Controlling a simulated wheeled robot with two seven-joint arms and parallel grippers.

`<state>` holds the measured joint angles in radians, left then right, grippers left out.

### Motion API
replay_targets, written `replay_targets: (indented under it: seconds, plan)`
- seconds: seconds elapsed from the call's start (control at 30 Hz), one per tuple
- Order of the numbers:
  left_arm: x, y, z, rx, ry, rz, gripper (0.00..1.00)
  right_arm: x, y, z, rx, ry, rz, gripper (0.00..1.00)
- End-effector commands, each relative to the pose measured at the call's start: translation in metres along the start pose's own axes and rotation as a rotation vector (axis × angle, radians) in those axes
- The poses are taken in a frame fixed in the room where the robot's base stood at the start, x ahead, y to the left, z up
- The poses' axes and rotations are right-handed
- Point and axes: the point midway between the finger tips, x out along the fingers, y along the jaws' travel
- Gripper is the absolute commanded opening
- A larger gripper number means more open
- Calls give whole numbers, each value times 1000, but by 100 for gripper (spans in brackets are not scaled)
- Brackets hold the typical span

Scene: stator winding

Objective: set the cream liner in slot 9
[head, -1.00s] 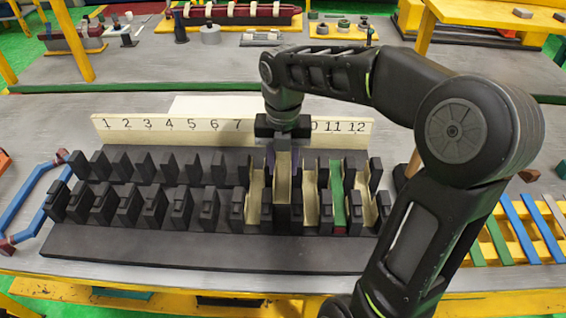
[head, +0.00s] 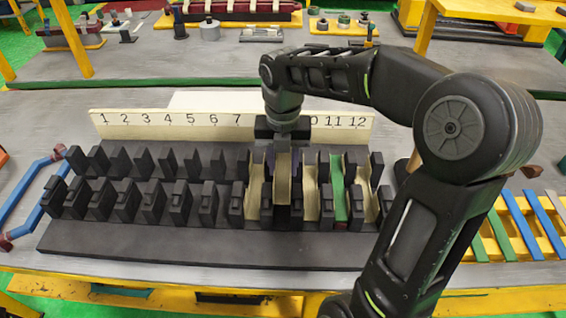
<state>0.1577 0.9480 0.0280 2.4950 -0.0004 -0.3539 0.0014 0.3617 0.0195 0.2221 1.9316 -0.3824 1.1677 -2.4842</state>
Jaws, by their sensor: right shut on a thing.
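My right gripper (head: 283,146) is above the row of black stator teeth, shut on a cream liner (head: 283,182). The liner hangs upright below the jaws, in line with slot 9, between the cream liners in slots 8 (head: 257,188) and 10 (head: 310,190). Its lower end is at the teeth; I cannot tell how deep it sits. The black stator block (head: 180,245) lies on the table with its number board (head: 150,122) behind. My gripper hides the numbers 8 and 9. My left gripper is not in view.
A green liner (head: 338,185) stands in slot 11 and a cream one (head: 364,190) in slot 12. Slots 1 to 7 look empty. A blue frame (head: 30,195) lies left of the block. A yellow rack (head: 515,230) with green and blue strips stands at right.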

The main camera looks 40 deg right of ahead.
Motion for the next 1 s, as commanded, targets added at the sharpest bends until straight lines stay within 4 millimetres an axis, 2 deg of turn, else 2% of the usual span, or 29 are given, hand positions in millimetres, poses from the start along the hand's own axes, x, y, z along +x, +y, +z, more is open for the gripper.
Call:
replay_targets:
  seconds: [1.0]
  plan:
    - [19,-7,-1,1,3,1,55,32,0,0,0,0,0,11]
